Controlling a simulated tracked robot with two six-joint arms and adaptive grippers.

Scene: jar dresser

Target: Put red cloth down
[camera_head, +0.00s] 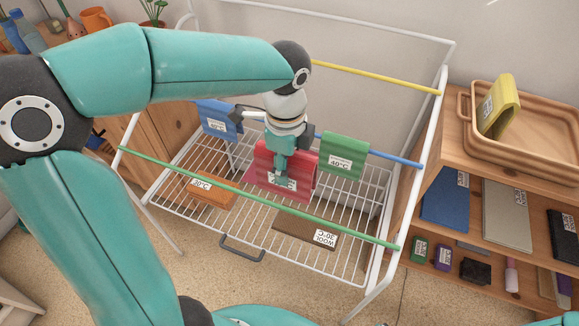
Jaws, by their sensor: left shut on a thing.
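The red cloth (303,168) is in the middle of the drying rack, between a hanging blue cloth and a hanging green cloth. It is at about the line of the blue rod (385,156); whether it rests on the rod is hidden. A white label shows on its front, partly covered. My left gripper (281,168) points down over the red cloth and is shut on it, hiding its middle. My right gripper is not in view.
The blue cloth (217,119) and green cloth (343,155) flank the red one. A green rod (250,195) crosses in front, a yellow rod (375,76) behind. Orange (210,191) and brown (297,228) cloths lie lower down.

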